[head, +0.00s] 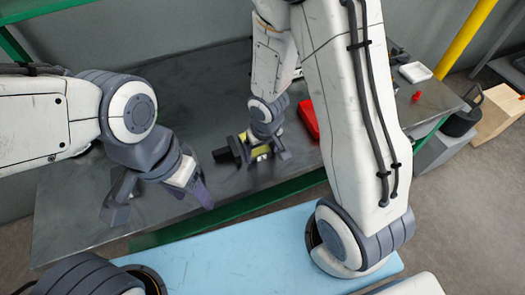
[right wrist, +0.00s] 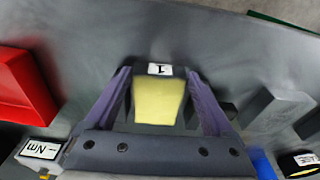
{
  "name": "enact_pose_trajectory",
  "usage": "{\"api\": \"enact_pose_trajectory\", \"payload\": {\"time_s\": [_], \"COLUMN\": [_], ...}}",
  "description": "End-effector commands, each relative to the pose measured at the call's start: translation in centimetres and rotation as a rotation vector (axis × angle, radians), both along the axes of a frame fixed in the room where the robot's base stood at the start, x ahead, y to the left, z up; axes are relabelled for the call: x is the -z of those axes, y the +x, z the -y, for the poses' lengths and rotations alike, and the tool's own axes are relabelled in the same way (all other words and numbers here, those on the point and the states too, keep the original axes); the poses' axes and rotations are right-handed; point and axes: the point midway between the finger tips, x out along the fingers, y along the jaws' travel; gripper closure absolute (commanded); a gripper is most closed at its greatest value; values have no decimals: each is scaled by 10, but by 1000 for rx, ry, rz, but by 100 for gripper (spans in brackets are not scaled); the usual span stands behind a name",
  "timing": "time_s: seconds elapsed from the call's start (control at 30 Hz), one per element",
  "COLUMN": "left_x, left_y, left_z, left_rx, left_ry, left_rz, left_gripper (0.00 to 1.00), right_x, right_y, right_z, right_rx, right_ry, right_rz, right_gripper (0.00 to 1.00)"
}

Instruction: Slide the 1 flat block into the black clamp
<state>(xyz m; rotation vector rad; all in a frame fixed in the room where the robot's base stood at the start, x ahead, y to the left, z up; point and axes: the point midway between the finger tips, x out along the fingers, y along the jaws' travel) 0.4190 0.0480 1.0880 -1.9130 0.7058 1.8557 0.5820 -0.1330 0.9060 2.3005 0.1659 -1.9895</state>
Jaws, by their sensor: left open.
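A yellow flat block (right wrist: 158,103) lies between the purple fingers of my right gripper (right wrist: 162,95) in the right wrist view. A dark end with a white "1" label (right wrist: 160,69) shows just beyond it. Whether the fingers touch its sides is unclear. In the head view my right gripper (head: 268,157) is low at the table with yellow (head: 258,152) between its fingers. A black boxy thing (head: 226,155), perhaps the black clamp, sits just left of it. My left gripper (head: 158,203) is open and empty over the table's left part.
A red box (head: 308,119) lies right of my right gripper; it also shows in the right wrist view (right wrist: 22,90). Dark grey blocks (right wrist: 275,113) stand on the other side there. The grey table (head: 75,215) has bare room at left. A light-blue surface (head: 235,255) lies in front.

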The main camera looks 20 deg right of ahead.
Motion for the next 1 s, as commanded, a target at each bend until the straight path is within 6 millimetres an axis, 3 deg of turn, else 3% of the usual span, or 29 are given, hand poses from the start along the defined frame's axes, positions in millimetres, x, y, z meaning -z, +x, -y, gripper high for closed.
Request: {"api": "enact_pose_trajectory", "payload": {"time_s": [0.37, 1.0], "left_x": [-3, -84], "left_y": [0, 0], "left_z": [0, 0], "left_rx": [0, -3], "left_ry": [0, 0], "left_rz": [0, 0], "left_gripper": [40, 40], "right_x": [-5, -96], "right_y": [6, -12], "right_z": [-2, 1], "right_rx": [-5, -1], "right_ry": [6, 1], "right_rz": [16, 4], "right_gripper": [0, 0]}}
